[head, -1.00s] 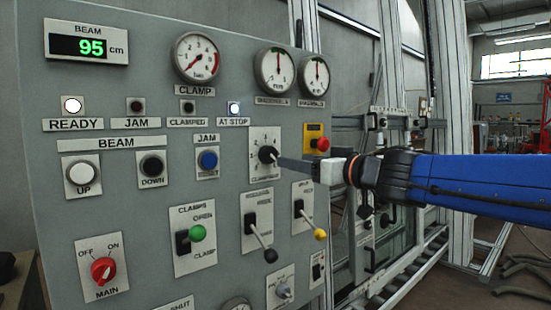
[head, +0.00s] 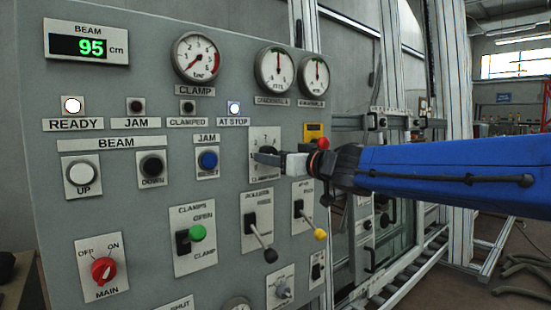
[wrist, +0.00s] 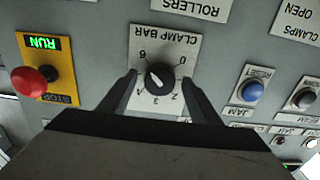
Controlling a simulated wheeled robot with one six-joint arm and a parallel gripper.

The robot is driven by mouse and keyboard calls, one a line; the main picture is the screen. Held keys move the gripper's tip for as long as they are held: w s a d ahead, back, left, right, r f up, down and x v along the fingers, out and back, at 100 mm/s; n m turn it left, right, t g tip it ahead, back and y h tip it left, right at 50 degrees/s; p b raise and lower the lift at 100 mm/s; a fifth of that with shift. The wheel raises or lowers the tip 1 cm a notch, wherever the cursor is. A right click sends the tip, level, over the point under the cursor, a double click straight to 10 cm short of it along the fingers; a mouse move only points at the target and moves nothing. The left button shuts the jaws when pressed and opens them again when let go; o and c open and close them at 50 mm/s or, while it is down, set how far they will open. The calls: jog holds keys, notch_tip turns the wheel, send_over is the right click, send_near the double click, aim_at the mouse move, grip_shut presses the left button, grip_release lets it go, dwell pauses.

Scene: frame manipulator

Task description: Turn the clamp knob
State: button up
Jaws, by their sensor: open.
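The clamp knob (wrist: 160,77) is a black rotary knob on a white plate (wrist: 178,42) marked CLAMP BAR, with a numbered scale around it. The wrist view shows it upside down. In the head view the knob (head: 267,149) is partly hidden behind my fingers. My gripper (wrist: 160,81) is open, with one finger on each side of the knob and the knob between them in the picture. In the head view my gripper (head: 268,159) reaches in from the right, close to the panel. I cannot tell whether the fingers touch the knob.
A red stop button (wrist: 28,80) on a yellow plate sits beside the knob. A blue reset button (wrist: 252,92) is on its other side. Levers with black (head: 270,255) and yellow (head: 320,234) ends stick out below. The clamp gauge (head: 197,57) is above.

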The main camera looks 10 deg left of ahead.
jog(key=shift+c, duration=0.6)
jog(key=c, duration=1)
jog(key=shift+o, duration=0.2)
jog(key=shift+n, duration=0.4)
jog(key=shift+w+n, duration=0.1)
jog(key=shift+n, duration=8.3)
